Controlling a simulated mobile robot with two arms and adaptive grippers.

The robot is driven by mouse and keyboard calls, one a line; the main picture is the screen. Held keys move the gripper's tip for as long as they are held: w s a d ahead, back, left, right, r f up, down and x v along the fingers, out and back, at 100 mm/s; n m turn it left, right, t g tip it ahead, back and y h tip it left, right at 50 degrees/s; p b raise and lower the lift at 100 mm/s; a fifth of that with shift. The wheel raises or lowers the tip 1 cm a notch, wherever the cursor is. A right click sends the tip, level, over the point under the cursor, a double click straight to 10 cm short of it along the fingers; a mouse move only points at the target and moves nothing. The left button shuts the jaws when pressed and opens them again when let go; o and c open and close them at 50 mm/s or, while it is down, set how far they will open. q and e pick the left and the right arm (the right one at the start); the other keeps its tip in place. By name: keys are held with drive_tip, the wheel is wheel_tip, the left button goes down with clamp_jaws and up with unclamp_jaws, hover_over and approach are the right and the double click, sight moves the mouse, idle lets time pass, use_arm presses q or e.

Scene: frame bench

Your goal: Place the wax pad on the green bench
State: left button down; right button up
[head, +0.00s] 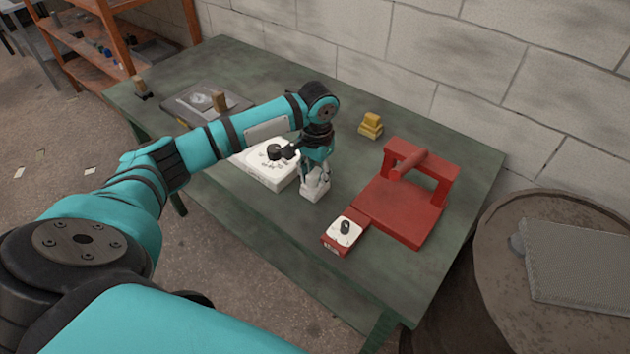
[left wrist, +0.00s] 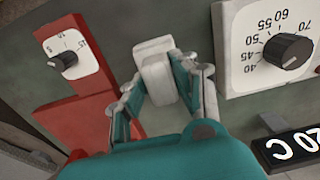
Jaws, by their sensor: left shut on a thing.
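My left gripper (head: 315,178) is shut on a small white pad (head: 316,190), which looks like the wax pad. In the left wrist view the white pad (left wrist: 157,78) sits between the fingertips of the gripper (left wrist: 160,88). The pad is at or just above the green bench (head: 270,215); I cannot tell whether it touches. It is between the white dial box (head: 262,176) and the red press (head: 400,208). My right gripper is not in view.
A dial (head: 345,230) sits on the red press's front block. Yellow blocks (head: 370,125) are stacked toward the wall. A barrel (head: 550,290) stands at right. Bench surface in front of the pad is clear.

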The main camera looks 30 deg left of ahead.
sight(315, 185)
use_arm(q)
wheel_tip(315, 185, down, 3)
drive_tip(key=shift+w+f+p, duration=0.1)
drive_tip(key=shift+p, duration=0.5)
drive_tip(key=shift+f, duration=0.15)
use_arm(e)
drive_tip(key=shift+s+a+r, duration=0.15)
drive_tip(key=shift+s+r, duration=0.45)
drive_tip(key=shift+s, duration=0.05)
use_arm(q)
drive_tip(key=c, duration=1)
unclamp_jaws()
drive_tip(key=shift+f, duration=0.15)
drive_tip(key=shift+c, duration=0.2)
wheel_tip(315, 185, up, 12)
drive_tip(key=shift+d+r+b, duration=0.15)
drive_tip(key=shift+r+b, duration=0.05)
drive_tip(key=shift+b, duration=0.75)
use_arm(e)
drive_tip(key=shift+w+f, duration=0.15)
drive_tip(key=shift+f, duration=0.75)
use_arm(q)
drive_tip(key=shift+f, duration=0.1)
